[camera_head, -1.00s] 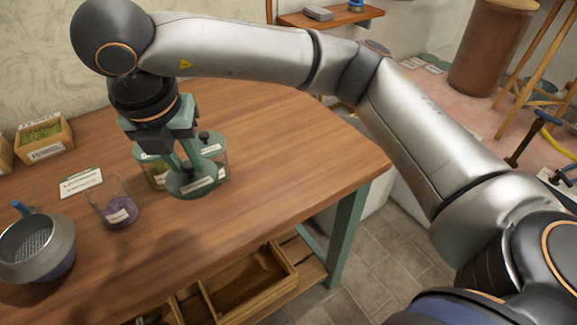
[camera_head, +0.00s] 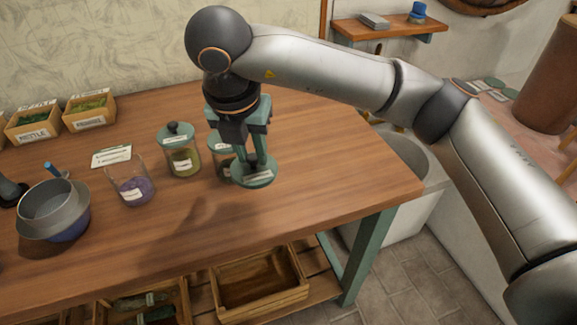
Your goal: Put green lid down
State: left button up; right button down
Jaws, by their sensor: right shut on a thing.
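My right gripper (camera_head: 251,164) points down and is shut on a green lid (camera_head: 256,179), a round flat disc with a pale label on its edge. The lid is over the wooden table (camera_head: 330,165), to the front right of the jars; whether it touches the wood I cannot tell. An open glass jar with purple contents (camera_head: 134,188) stands to the left. A jar with a green lid and dark knob (camera_head: 182,158) stands between them. Another jar (camera_head: 220,160) is partly hidden behind the gripper. My left gripper is not in view.
A grey strainer-like bowl (camera_head: 48,208) stands at the left, and a small card (camera_head: 112,156) lies behind the open jar. Labelled herb boxes (camera_head: 90,110) line the back. The table right of the lid is clear up to its edge. Wooden crates (camera_head: 262,282) sit below.

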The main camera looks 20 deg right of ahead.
jog(key=w+d+f, duration=0.7)
jog(key=w+f, duration=0.1)
jog(key=shift+d+f+p, duration=0.25)
jog(key=shift+d+p, duration=0.15)
notch_tip(320, 180, down, 3)
jog(key=shift+d+f, duration=0.1)
jog(key=shift+f, duration=0.05)
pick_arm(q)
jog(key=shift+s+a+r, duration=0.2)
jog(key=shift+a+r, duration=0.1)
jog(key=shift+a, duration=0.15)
pick_arm(e)
jog(key=shift+f, duration=0.2)
jog(key=c, duration=0.7)
grip_release()
